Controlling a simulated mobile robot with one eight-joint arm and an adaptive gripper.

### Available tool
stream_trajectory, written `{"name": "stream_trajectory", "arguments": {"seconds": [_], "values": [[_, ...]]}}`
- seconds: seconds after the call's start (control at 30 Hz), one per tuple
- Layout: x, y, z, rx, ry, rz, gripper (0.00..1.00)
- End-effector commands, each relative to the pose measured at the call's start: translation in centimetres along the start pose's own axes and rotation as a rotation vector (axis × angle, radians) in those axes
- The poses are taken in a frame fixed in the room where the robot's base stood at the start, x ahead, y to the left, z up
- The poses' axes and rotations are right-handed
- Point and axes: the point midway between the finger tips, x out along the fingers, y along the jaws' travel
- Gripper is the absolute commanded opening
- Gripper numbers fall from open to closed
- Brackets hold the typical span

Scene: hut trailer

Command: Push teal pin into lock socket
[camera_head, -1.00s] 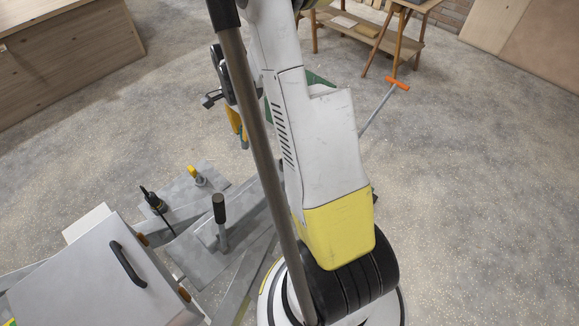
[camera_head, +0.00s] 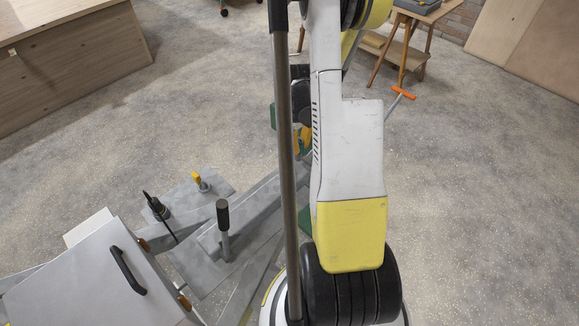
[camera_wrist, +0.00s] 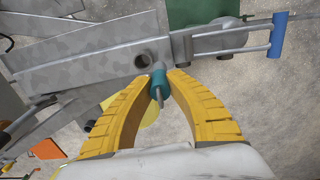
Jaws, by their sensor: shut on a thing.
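In the wrist view, my gripper (camera_wrist: 160,76) has its two yellow fingers closed around the teal pin (camera_wrist: 158,83). A thin metal shank of the pin shows between the fingers. Just above the pin is a round dark hole (camera_wrist: 145,60) in the end of a grey metal beam, which looks like the lock socket. The pin appears beside the hole's lower right edge; I cannot tell whether they touch. In the head view, my gripper (camera_head: 303,140) is mostly hidden behind my arm, near the far end of the trailer's grey drawbar (camera_head: 258,205).
A bar with a blue handle (camera_wrist: 278,35) extends right of the beam in the wrist view. In the head view, a black-topped lever (camera_head: 223,215), a yellow-capped fitting (camera_head: 198,180) and a white box (camera_head: 85,275) stand at left. An orange T-handle (camera_head: 402,92) stands beyond my arm. Open floor surrounds these.

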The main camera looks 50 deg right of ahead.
Motion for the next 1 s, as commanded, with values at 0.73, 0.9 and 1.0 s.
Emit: {"name": "stream_trajectory", "arguments": {"seconds": [0.73,0.9,1.0], "values": [[6.2,3.5,1.0,-0.001,0.000,0.000,0.00],[6.4,3.4,1.0,-0.001,0.000,0.000,0.00],[6.2,3.4,1.0,-0.001,0.000,0.000,0.39]]}}
